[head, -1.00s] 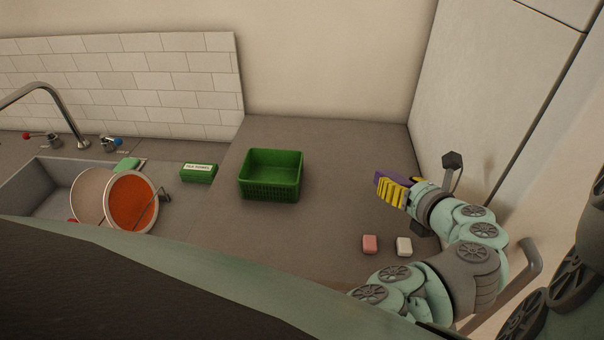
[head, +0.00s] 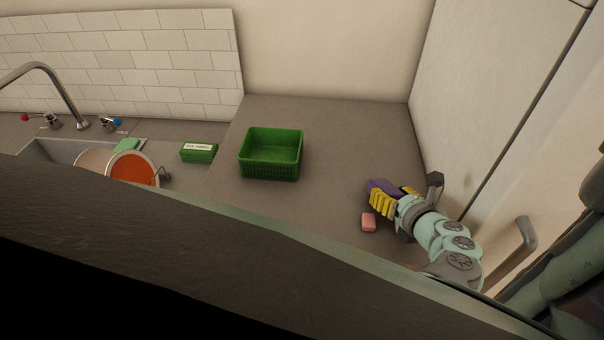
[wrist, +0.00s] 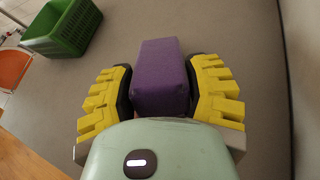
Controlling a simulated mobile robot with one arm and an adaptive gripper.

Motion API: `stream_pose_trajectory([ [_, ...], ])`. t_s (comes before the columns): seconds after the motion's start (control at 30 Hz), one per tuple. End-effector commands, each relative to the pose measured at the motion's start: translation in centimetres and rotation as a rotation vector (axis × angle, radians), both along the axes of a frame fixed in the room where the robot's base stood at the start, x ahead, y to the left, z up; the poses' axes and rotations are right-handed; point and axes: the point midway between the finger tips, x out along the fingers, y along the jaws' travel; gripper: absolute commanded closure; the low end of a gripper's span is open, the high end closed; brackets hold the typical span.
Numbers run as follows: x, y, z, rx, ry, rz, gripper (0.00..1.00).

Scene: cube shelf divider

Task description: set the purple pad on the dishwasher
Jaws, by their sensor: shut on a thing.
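The purple pad (wrist: 160,72) is a block held between the yellow fingers of my gripper (wrist: 161,95) in the wrist view. In the head view, the pad (head: 380,186) shows at the tip of my gripper (head: 396,200), over the right part of the grey counter (head: 335,135). My gripper is shut on the pad. Whether the pad touches the counter is hard to tell. I cannot make out which surface is the dishwasher.
A green basket (head: 270,168) stands on the counter left of my gripper. A pink block (head: 368,222) lies close by my gripper. A tall pale cabinet (head: 490,90) borders the right side. A green box (head: 198,152) and a sink (head: 60,149) with dishes are at left.

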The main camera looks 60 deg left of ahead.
Motion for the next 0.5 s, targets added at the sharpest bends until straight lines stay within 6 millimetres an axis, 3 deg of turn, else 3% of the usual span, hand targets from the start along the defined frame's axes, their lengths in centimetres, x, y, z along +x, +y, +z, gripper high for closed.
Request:
stream_pose_trajectory([
  [0.33, 0.06, -0.04, -0.36, 0.001, 0.001, -0.003, 0.82],
  [0.37, 0.06, -0.03, -0.31, 0.001, 0.000, -0.002, 0.43],
  [0.5, 0.05, -0.03, -0.25, 0.000, 0.000, -0.002, 0.28],
])
